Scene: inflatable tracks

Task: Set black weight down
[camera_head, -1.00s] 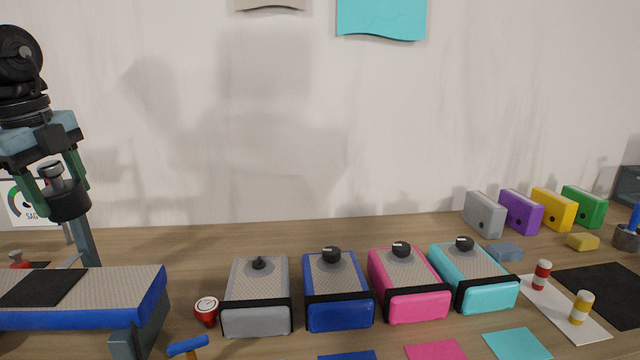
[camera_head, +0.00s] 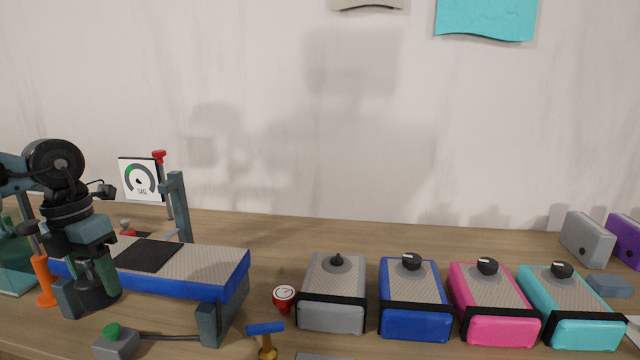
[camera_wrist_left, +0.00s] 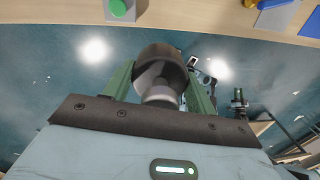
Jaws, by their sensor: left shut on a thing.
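My left gripper (camera_head: 92,275) points down and is shut on the black weight (camera_head: 97,293), a dark cylinder. The weight also fills the middle of the left wrist view (camera_wrist_left: 160,70), where its pale grey knob is between the green fingers. In the head view, the weight is in front of the left part of the blue-edged grey test bench (camera_head: 200,270). A black square pad (camera_head: 148,255) lies on the bench's top, to the right of the gripper. I cannot tell whether the weight touches anything. My right gripper is not in view.
A gauge marked SAG (camera_head: 141,180) and a post with a red clamp (camera_head: 177,205) stand behind the bench. Grey, blue, pink and cyan inflatable blocks (camera_head: 333,290) stand to the right.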

